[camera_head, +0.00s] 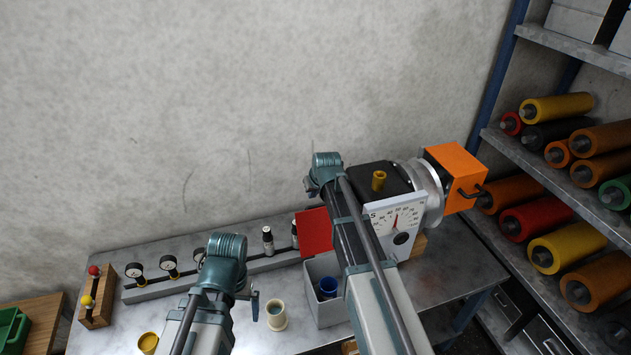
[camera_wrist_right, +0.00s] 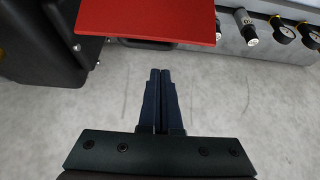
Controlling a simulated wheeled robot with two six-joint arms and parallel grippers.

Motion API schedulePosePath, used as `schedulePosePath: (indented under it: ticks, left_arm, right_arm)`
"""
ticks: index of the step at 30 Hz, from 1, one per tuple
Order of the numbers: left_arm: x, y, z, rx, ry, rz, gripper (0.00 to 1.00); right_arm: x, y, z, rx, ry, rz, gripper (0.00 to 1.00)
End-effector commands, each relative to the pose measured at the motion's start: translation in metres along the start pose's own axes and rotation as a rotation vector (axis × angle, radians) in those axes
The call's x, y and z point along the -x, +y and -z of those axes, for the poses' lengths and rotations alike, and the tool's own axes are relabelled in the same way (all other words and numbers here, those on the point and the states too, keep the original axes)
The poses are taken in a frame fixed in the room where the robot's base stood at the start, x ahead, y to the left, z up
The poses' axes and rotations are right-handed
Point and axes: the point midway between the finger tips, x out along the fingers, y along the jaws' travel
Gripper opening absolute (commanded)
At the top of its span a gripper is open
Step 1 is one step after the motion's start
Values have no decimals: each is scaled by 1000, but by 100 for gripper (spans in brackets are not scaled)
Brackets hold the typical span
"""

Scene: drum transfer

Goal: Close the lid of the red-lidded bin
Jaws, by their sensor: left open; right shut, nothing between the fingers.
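The grey bin (camera_head: 322,308) stands on the bench with its red lid (camera_head: 314,232) raised at the back, so the bin is open. A blue cup (camera_head: 328,287) is inside it. The underside or top of the lid cannot be told apart here. In the right wrist view the red lid (camera_wrist_right: 150,18) fills the top, with a dark handle at its edge. My right gripper (camera_wrist_right: 160,72) is shut and empty, its tips just short of the lid edge with a small gap in the picture. My left gripper (camera_head: 249,298) is open, left of the bin, mostly hidden by its wrist.
A dial machine (camera_head: 397,222) with an orange block (camera_head: 455,176) stands right of the bin. A cream cup (camera_head: 276,317) stands left of it. A roller rack (camera_head: 560,190) is at right.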

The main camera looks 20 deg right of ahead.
Motion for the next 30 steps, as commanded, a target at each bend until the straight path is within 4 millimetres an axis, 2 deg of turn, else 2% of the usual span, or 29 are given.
schedulePosePath:
  ticks: [1, 3, 14, 20, 30]
  left_arm:
    - [9, -1, -1, 1, 0, 0, 100]
    - [10, -1, -1, 1, 0, 0, 100]
    - [3, 0, 0, -1, 0, 0, 100]
    - [-14, 1, 1, -9, 1, 1, 100]
    - [-59, 5, 4, -7, 2, 1, 100]
  right_arm:
    - [4, 7, 14, -5, 14, -4, 0]
    - [4, 12, 20, -7, 29, -7, 0]
    - [-4, 14, 21, -8, 36, -8, 0]
    - [-23, 14, 21, -8, 36, -8, 0]
    - [-77, 15, 22, -9, 36, -7, 0]
